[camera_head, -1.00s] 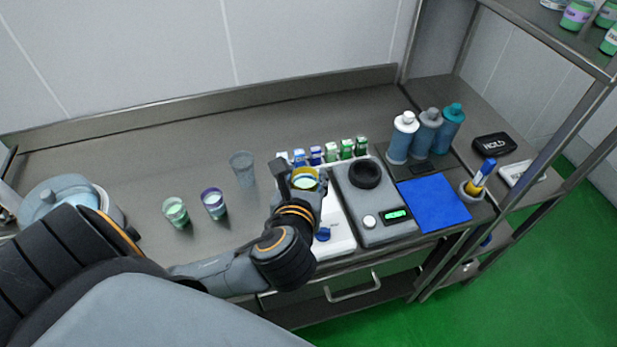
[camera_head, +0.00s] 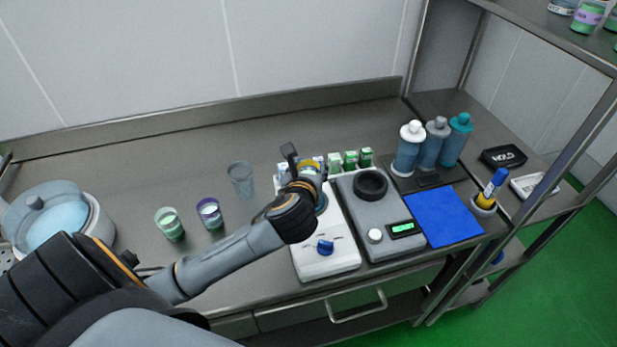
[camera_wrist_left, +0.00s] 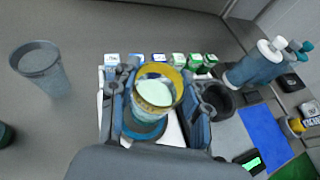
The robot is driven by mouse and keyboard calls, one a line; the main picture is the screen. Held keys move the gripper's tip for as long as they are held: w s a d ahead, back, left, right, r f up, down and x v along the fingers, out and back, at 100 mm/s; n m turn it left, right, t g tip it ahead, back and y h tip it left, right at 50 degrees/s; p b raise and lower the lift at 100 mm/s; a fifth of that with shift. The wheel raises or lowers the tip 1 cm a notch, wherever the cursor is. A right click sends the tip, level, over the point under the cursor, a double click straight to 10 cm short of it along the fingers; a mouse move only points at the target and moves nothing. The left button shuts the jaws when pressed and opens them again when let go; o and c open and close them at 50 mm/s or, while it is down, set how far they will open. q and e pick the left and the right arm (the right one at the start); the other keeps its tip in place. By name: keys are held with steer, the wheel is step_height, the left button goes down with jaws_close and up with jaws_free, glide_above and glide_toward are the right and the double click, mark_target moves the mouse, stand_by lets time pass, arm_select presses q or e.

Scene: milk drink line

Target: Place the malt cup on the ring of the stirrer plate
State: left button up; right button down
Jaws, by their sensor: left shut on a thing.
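The malt cup, a clear cup with a yellow rim and pale contents (camera_head: 311,169), is held in my left gripper (camera_head: 305,174). It also shows in the left wrist view (camera_wrist_left: 154,97), upright or nearly so, between the two fingers. The stirrer plate (camera_head: 330,262) is the white unit with a blue knob at its front. Its blue ring (camera_wrist_left: 143,130) shows partly below the cup in the left wrist view. The cup is over the back part of the plate. I cannot tell whether it touches the ring. My right gripper is not in view.
A grey unit with a black ring (camera_head: 371,184) and green display stands right of the plate. Small boxes (camera_head: 350,160) line the back. A clear cup (camera_head: 241,180), purple-rimmed cup (camera_head: 209,213) and green cup (camera_head: 170,224) stand left. Bottles (camera_head: 434,143) and a blue mat (camera_head: 442,216) are right.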

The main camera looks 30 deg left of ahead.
arm_select(q)
steer(key=shift+w+a+f, duration=0.1)
steer(key=shift+w+f, duration=0.05)
steer(key=shift+f, duration=0.75)
steer(key=shift+w+a+f, duration=0.1)
steer(key=shift+f, duration=0.8)
steer(key=shift+f, duration=0.1)
steer(key=o, duration=1.3)
steer(key=v, duration=1.2)
steer(key=shift+d+b, duration=0.1)
steer(key=shift+b, duration=0.3)
